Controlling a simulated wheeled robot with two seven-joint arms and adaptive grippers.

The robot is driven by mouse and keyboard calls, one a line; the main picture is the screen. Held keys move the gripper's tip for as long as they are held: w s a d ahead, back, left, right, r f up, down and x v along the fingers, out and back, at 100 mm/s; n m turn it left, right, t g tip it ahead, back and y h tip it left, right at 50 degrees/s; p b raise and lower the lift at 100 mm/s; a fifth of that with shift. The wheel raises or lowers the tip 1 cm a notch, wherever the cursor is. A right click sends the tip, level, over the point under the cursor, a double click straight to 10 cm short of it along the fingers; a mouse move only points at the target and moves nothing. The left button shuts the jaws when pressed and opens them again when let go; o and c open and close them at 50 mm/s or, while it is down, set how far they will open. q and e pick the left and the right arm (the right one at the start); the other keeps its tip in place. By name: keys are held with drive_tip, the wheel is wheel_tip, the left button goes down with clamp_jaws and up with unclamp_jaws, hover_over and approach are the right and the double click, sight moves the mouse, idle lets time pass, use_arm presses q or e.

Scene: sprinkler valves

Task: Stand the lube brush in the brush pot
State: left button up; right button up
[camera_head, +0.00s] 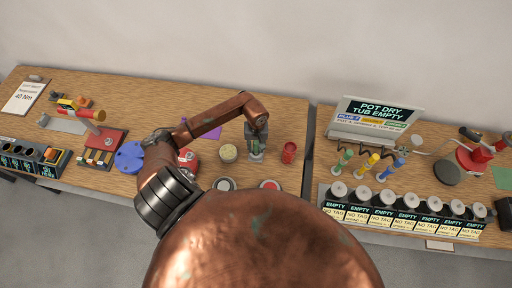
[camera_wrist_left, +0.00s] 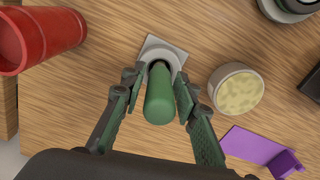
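A green rounded handle (camera_wrist_left: 160,100), which looks like the lube brush, stands upright in a small grey holder (camera_wrist_left: 178,54) with a square base. My left gripper (camera_wrist_left: 160,82) is over it, with one finger on each side of the handle and narrow gaps showing. In the head view my left gripper (camera_head: 257,142) points down at the holder (camera_head: 256,157). The handle's lower end is hidden inside the holder. My right gripper is out of view.
A tub of pale contents (camera_head: 228,153) stands left of the holder, with a purple piece (camera_head: 212,133) behind it. A blue part (camera_head: 129,157) lies farther left. Several lidded pots (camera_head: 380,198) line the right table. A gap separates the two tables.

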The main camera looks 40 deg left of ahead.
use_arm(q)
drive_tip(key=shift+o, duration=0.8)
drive_tip(key=shift+r, duration=0.1)
drive_tip(key=shift+a+r, duration=0.1)
drive_tip(key=shift+r, duration=0.2)
wheel_tip(320, 180, up, 10)
drive_tip(key=b, duration=0.3)
drive_tip(key=shift+r, duration=0.8)
